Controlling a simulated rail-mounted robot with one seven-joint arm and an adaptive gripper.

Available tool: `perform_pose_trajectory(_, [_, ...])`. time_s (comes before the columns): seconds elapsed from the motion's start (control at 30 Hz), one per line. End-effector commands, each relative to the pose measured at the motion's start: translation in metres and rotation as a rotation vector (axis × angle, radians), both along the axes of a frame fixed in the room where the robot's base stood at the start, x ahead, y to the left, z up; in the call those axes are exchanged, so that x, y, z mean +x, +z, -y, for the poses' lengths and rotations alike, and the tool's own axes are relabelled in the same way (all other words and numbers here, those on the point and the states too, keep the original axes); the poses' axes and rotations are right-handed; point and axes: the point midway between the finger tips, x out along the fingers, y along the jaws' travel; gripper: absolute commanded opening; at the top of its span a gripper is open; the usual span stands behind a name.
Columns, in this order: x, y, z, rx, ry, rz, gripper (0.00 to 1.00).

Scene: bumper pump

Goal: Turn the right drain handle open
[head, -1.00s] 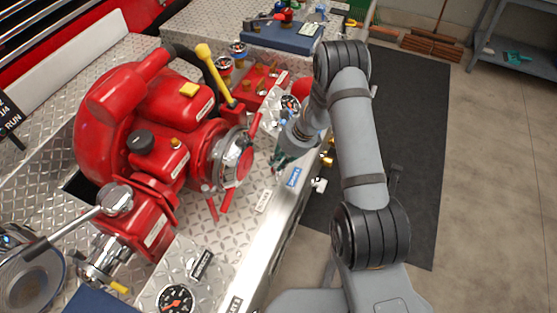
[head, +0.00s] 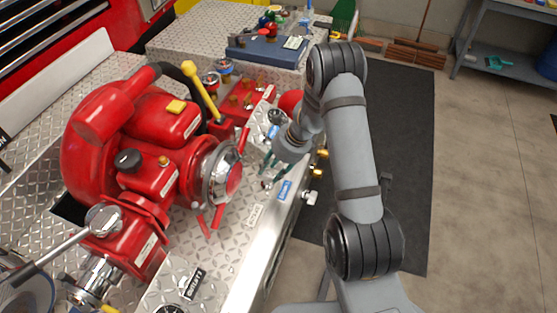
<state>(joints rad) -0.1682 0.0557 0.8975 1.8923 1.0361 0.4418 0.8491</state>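My gripper (head: 267,171) hangs over the right-hand strip of the diamond-plate deck, beside the red pump's round silver outlet. Its two dark green fingers are spread apart, with no object visible between them. A blue label (head: 284,190) lies just right of the fingers. Small drain fittings stick out from the panel's right side: a silver one (head: 310,198) near the blue label and a brass one (head: 318,174) behind it. I cannot tell for sure which is the right drain handle, or how it is turned. The gripper is apart from these fittings.
The red pump (head: 120,150) with its silver outlet (head: 220,172) stands close left of the gripper. A yellow-handled lever (head: 201,85) rises behind it. A blue case (head: 265,48) lies on the far deck. The dark floor mat (head: 405,130) right of the panel is clear.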

Motion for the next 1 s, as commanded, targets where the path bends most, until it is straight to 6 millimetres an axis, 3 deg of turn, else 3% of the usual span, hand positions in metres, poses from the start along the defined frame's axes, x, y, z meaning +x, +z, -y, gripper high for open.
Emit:
perform_pose_trajectory(0.2, [-0.005, 0.045, 0.017, 0.0, -0.002, 0.005, 0.35])
perform_pose_trajectory(0.4, [-0.01, 0.069, 0.027, 0.001, -0.002, 0.001, 0.35])
perform_pose_trajectory(1.0, [-0.011, 0.075, 0.029, 0.0, -0.001, -0.002, 0.35])
